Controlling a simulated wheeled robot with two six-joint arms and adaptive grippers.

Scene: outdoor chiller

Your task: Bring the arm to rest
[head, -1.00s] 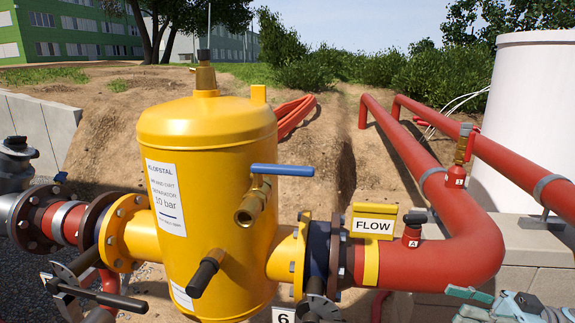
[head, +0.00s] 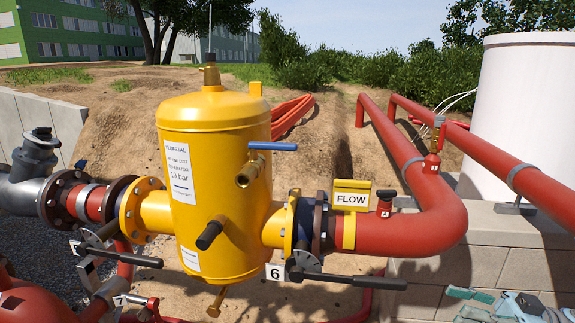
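My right gripper (head: 466,304) is at the bottom right corner, in front of the grey block wall. Its two pale teal fingers are spread with a gap between them, and nothing shows in the gap. The lower finger is partly cut off by the frame edge. The gripper looks clear of the pipes and valves. My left gripper and arm are not in view.
A yellow separator tank (head: 215,205) with a blue-handled valve (head: 272,146) stands in the middle. A black lever (head: 350,281) sticks out low beside the number 6 tag. A thick red pipe (head: 420,232) runs right. A white tank (head: 520,120) stands behind.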

